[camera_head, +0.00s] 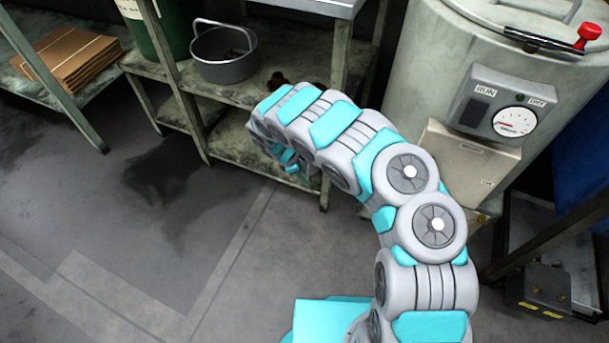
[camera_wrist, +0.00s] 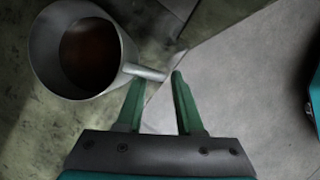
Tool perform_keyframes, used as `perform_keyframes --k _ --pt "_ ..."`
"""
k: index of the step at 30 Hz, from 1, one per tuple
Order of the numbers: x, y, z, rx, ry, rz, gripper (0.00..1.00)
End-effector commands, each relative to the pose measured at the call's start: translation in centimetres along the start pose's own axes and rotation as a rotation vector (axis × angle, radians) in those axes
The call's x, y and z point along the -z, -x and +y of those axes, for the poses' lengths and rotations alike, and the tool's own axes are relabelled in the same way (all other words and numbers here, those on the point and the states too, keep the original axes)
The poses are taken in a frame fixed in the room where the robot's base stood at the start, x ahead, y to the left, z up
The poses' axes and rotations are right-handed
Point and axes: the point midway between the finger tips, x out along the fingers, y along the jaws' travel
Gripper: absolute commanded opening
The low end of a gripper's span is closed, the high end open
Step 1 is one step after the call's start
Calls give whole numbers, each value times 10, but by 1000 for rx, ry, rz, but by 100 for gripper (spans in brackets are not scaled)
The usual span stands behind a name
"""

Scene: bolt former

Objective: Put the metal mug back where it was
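The metal mug (camera_wrist: 46,48) shows in the wrist view at the upper left, seen from above, with a dark brown inside. Its handle (camera_wrist: 148,73) points right and crosses in front of the left fingertip, its end close to the right fingertip. My gripper (camera_wrist: 158,78) has its two green fingers apart, with a visible gap between them. I cannot tell whether they touch the handle. Beneath the mug is a mottled greenish surface (camera_wrist: 22,135); whether the mug rests on it is unclear.
The metal shelf unit (camera_head: 232,150) has a grey bucket (camera_head: 225,70) on its middle shelf. A large tank (camera_head: 415,75) with a gauge box (camera_head: 497,105) stands close at the right. Cardboard (camera_head: 68,58) lies on a left shelf. The floor at left is clear.

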Motion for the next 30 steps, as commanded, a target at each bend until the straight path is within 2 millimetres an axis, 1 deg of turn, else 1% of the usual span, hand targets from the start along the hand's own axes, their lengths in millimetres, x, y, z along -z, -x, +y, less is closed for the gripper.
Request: perform_keyframes --k 8,11,14,21,24,27,30 --pt "0 0 0 0 0 0 43" --pt "-1 4 0 -1 0 0 43" --pt "0 15 0 -2 0 0 43" --pt "0 53 2 -6 0 1 43" --pt "0 65 1 -4 0 1 43" --pt "0 73 1 -2 0 0 43" --pt "-1 76 0 -1 0 0 43"
